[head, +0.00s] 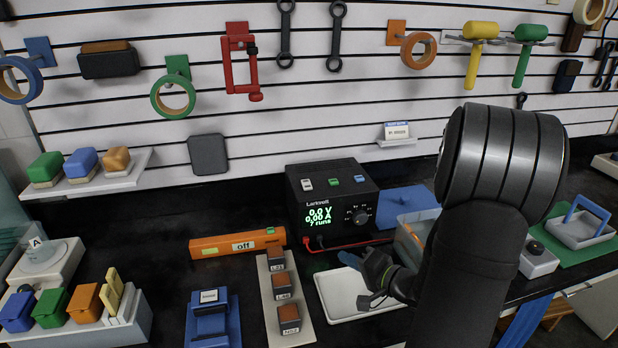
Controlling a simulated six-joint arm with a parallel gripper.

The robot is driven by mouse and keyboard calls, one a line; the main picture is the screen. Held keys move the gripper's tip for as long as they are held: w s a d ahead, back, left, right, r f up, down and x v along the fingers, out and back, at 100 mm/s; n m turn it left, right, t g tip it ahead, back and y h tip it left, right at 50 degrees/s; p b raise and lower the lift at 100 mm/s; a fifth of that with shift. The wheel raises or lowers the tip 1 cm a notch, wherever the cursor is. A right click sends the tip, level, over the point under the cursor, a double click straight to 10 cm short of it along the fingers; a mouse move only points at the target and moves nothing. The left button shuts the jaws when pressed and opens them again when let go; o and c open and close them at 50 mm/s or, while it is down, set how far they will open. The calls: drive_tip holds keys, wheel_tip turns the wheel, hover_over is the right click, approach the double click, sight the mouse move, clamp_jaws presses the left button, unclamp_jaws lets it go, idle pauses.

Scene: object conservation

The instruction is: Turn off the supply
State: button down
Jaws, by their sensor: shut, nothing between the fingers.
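The supply (330,200) is a black box labelled Larkwell at the back middle of the bench. Its display (319,216) is lit green and seems to read zeros above a line like "7 runs". A round knob (360,216) sits right of the display. A white, a green and a blue switch (333,182) are on its top. Red and dark leads come from its lower front. My gripper (347,260) is shut and empty, low in front of the supply above the white tray, apart from the switches. My arm hides part of the bench at right.
An orange bar marked "off" (237,244) lies left of the supply. A white tray (336,300) and a board with several labelled blocks (273,318) are in front. A blue box (405,203) stands right. Tools hang on the wall behind.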

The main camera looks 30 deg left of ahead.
drive_tip(key=a+r+n+g+h, duration=0.3)
drive_tip(key=a+n+g+h, duration=0.1)
drive_tip(key=a+n+h, duration=0.2)
drive_tip(key=w+a+r+n+t, duration=0.1)
drive_tip(key=w+a+r+t, duration=0.2)
drive_tip(key=r, duration=0.6)
drive_tip(key=w+a+r+n+t+h, duration=0.1)
drive_tip(key=w+a+r+t, duration=0.2)
drive_tip(key=r, duration=0.6)
drive_tip(key=shift+w+a+r+n+t, duration=0.2)
drive_tip(key=shift+a+n+t, duration=0.2)
drive_tip(key=shift+t, duration=0.3)
drive_tip(key=shift+f, duration=0.15)
hover_over(309, 186)
drive_tip(key=f, duration=0.6)
drive_tip(key=shift+s+d, duration=0.1)
drive_tip(key=shift+d, duration=0.1)
wheel_tip(309, 186, down, 2)
drive_tip(key=shift+a+f, duration=0.15)
drive_tip(key=shift+f, duration=0.1)
drive_tip(key=shift+w+f, duration=0.2)
drive_tip(key=shift+f, duration=0.6)
